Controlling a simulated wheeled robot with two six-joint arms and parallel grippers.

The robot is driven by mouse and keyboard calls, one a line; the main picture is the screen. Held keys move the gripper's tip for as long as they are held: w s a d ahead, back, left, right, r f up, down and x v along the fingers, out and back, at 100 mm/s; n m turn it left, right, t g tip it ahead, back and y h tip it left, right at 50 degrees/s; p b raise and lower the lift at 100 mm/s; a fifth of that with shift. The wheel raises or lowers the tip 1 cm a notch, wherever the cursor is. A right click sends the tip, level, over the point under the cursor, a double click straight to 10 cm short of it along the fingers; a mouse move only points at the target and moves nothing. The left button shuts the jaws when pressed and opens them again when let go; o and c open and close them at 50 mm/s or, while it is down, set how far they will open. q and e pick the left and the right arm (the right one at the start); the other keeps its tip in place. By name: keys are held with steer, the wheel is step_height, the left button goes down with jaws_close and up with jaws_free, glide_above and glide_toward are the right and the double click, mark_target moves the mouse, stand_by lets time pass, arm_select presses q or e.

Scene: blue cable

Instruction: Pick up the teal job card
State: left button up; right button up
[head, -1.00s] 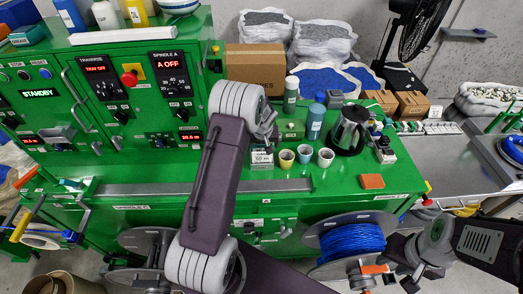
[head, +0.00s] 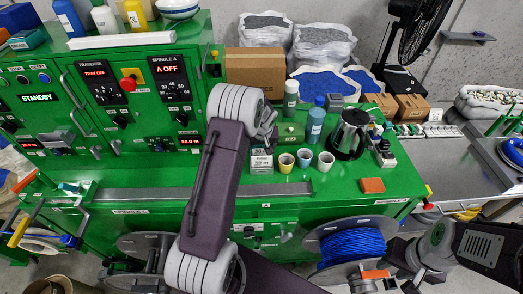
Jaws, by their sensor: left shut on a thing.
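I cannot make out the teal job card for certain in the head view. My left gripper (head: 270,134) is at the end of the large purple arm, mostly hidden behind its own wrist. It is shut over the green bench top, just above a small pale box (head: 262,163) with dark lettering. What it holds is too small and covered to tell. My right gripper (head: 374,282) is low at the right, in front of a reel of blue cable (head: 352,246), near an orange part (head: 375,274). Its fingers are not clear.
An orange block (head: 372,185) lies near the front edge. The green bench (head: 330,190) has free room in front of the cups.

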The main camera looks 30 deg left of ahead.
arm_select(q)
step_height(320, 180, up, 26)
steer(key=b, duration=0.1)
